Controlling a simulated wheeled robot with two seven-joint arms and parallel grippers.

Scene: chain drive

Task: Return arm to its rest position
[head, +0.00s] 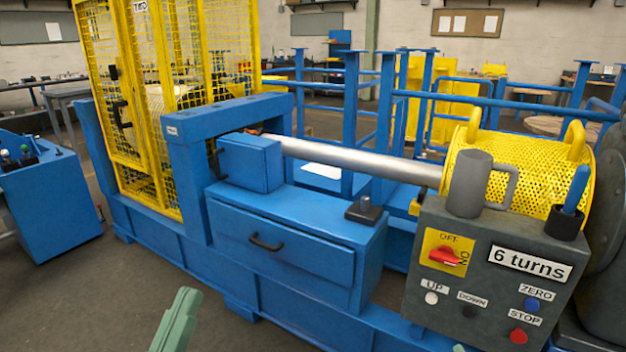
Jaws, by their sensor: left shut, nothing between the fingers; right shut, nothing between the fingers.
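My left gripper (178,318) shows as a pale green shape at the bottom edge, left of the middle. It is shut and empty, in front of the blue machine base and apart from it. Only a small tip of my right gripper (458,348) shows at the bottom edge, below the grey control box (425,270); it is shut with nothing held. Most of both arms is out of the picture.
The blue machine (290,215) carries a steel shaft (360,164), a yellow mesh cage (125,130) and a yellow perforated guard (525,170). The control box has a red switch (445,256) and buttons. Bare floor (110,290) lies at the lower left.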

